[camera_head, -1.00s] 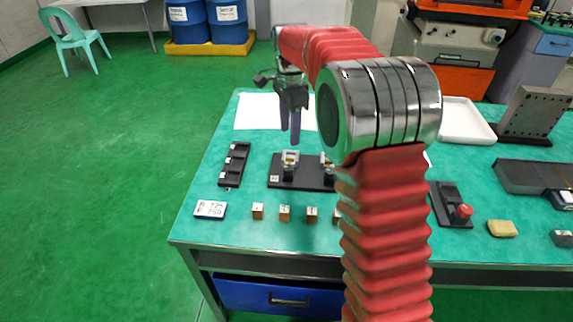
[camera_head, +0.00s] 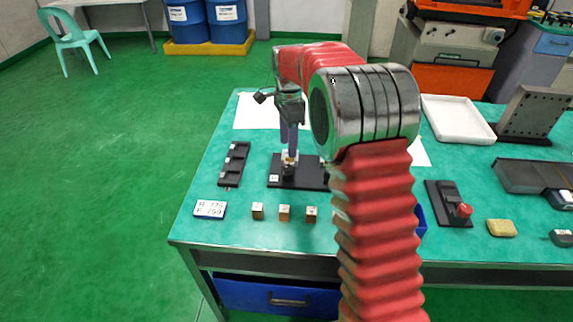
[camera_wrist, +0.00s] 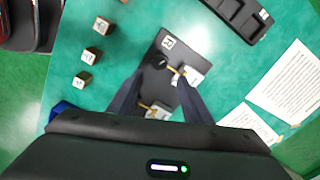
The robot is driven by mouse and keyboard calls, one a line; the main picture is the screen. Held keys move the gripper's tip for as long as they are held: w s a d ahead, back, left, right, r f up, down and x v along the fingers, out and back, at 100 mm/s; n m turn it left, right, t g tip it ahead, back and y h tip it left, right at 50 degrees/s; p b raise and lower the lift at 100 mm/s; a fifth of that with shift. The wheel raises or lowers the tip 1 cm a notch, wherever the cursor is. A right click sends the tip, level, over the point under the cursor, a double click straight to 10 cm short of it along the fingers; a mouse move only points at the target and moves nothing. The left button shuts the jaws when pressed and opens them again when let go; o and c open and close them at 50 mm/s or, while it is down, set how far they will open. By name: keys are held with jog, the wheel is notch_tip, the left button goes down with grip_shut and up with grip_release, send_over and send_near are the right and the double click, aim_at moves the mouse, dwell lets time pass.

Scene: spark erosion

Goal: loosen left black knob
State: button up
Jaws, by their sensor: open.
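The black base plate (camera_head: 310,174) lies on the green table and carries two metal holders. The left black knob (camera_wrist: 159,61) shows in the wrist view at the front of the left metal holder (camera_wrist: 189,76), near a brass-coloured pin. It is small in the head view (camera_head: 288,170). My gripper (camera_head: 289,150) points down over the left holder, its two dark fingers apart and empty. In the wrist view the fingertips (camera_wrist: 162,74) stand either side of the knob's line; whether they touch it cannot be told. The right holder is behind my arm in the head view.
White paper (camera_head: 255,110) lies behind. A black fixture with a red knob (camera_head: 463,210) is right.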

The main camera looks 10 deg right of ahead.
aim_at(288, 167)
notch_tip(288, 167, down, 9)
jog(key=shift+f, duration=0.2)
dwell(0.4)
jog(key=c, duration=1.1)
